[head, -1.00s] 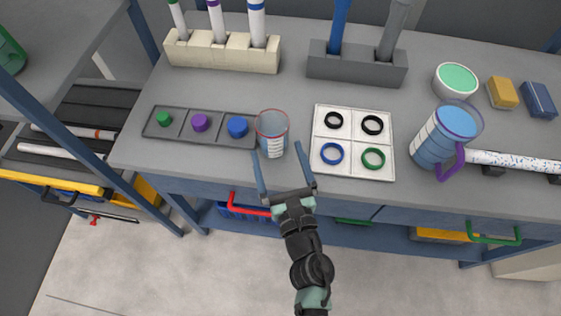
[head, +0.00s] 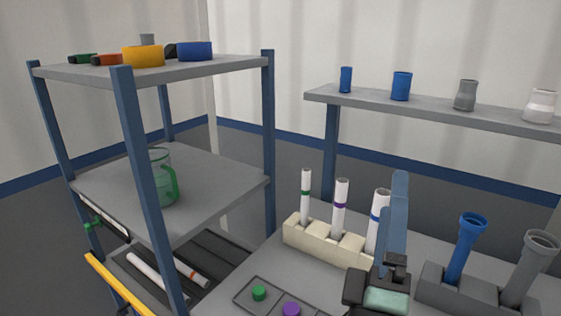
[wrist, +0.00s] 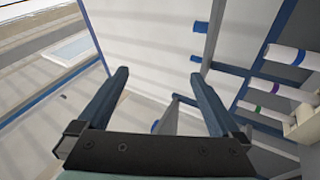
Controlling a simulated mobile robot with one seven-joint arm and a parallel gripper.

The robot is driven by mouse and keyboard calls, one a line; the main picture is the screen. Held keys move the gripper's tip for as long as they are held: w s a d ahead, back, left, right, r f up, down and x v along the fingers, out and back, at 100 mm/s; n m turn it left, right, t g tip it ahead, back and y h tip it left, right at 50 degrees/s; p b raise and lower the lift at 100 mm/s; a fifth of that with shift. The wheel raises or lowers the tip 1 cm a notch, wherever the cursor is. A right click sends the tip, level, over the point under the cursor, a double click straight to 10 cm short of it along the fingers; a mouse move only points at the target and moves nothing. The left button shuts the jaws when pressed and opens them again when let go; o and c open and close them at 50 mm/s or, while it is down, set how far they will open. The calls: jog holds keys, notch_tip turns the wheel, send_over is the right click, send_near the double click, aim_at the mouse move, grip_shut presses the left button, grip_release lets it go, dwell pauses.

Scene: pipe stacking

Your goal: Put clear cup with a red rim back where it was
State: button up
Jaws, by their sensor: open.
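The clear cup with a red rim is not in view in either present frame. My gripper (head: 399,182) is raised in front of the workbench, pointing up, and partly covers the cream rack. In the wrist view its two fingers (wrist: 160,76) stand wide apart with nothing between them. The part of the bench where the cup stood earlier lies below the head view.
A shelf unit (head: 218,196) stands at the left with a green-handled jug (head: 160,182) on its middle shelf. The cream rack (head: 318,247) holds several white pipes. A grey holder (head: 450,290) has blue and grey pipes. A rear shelf (head: 430,104) carries fittings.

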jog(key=s+a+r+m+t+y, duration=0.1)
jog(key=s+a+r+m+y, duration=0.1)
jog(key=r, duration=0.6)
jog(key=s+a+r+m+t+y, duration=0.2)
jog(key=s+a+r+m+y, duration=0.1)
jog(key=a+r+m, duration=0.4)
jog(key=s+a+r+m+t+y, duration=0.2)
jog(key=s+a+r+m+y, duration=0.1)
jog(key=r, duration=0.5)
jog(key=shift+s+a+r+m, duration=0.35)
jog(key=shift+s+a+m, duration=0.45)
jog(key=shift+a+m, duration=0.15)
